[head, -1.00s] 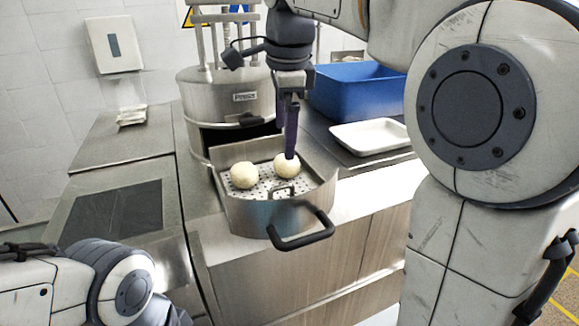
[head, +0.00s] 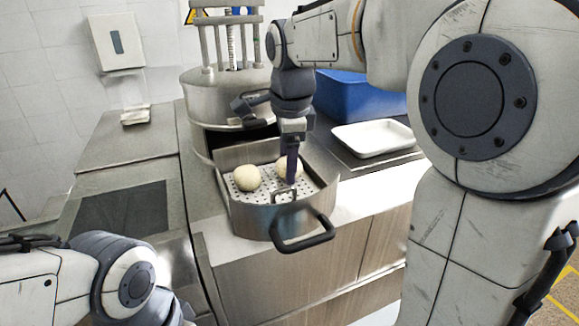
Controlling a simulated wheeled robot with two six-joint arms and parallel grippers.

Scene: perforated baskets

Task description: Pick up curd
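Two round, cream-white curd balls sit on the perforated basket floor inside a metal drawer (head: 272,218) with a black handle. The left curd ball (head: 247,178) is in full view. The right curd ball (head: 283,166) is partly hidden behind my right gripper (head: 291,180). That gripper points straight down into the basket, its fingers in front of the right ball. The fingers overlap edge-on, so I cannot tell if they are open or touching the ball. My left arm is at the lower left; its gripper is out of view.
A steel press vessel (head: 228,105) stands behind the drawer. A white tray (head: 372,139) and a blue bin (head: 360,97) are to the right on the counter. The steel counter (head: 125,150) at left is mostly clear.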

